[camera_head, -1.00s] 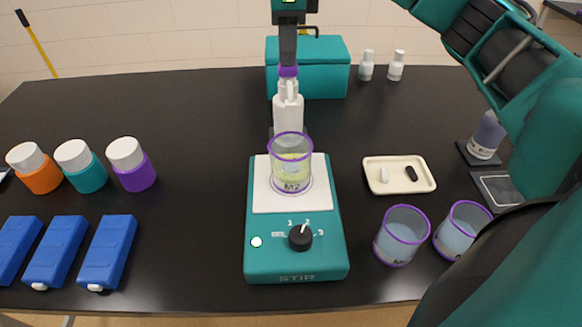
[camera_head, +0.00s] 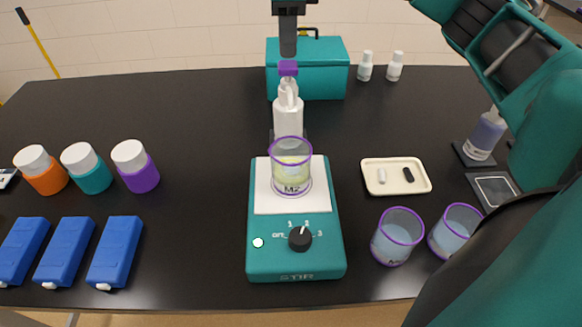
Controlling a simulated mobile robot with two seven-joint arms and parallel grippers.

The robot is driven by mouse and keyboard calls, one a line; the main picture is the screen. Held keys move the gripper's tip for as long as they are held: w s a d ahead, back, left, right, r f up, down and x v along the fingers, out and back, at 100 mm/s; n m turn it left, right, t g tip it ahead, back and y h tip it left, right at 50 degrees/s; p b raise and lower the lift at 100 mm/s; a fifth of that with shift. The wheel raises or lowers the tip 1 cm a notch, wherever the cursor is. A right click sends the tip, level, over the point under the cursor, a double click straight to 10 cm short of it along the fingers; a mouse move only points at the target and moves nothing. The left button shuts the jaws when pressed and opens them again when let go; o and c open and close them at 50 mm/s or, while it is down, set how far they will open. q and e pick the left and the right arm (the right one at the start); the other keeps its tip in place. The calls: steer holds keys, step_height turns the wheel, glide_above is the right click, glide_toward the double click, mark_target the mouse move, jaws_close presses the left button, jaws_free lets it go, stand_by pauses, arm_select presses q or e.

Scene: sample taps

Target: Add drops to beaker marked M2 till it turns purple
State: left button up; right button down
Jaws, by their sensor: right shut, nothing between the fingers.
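The beaker marked M2 (camera_head: 291,172) has a purple rim and stands upright on the white plate of the teal stirrer (camera_head: 296,262). It holds pale yellow liquid. Behind it, a white bottle (camera_head: 288,117) with a nozzle and a purple top (camera_head: 288,68) stands with its spout just above and behind the beaker rim. My right gripper (camera_head: 288,52) points down, shut and empty, just above the purple top, with a small gap seeming to separate them. No falling drop can be made out. My left gripper is not in view.
Two purple-rimmed beakers (camera_head: 397,237) (camera_head: 455,231) stand right of the stirrer. A white tray (camera_head: 397,188) holds two small bars. Orange, teal and purple jars (camera_head: 135,167) and blue cases (camera_head: 115,252) are left. A teal box (camera_head: 325,85) stands behind.

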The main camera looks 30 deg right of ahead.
steer(key=shift+r, duration=0.1)
step_height(320, 180, up, 6)
steer(key=shift+f+p, duration=0.1)
steer(key=shift+p, duration=0.25)
stand_by(0.4)
stand_by(0.5)
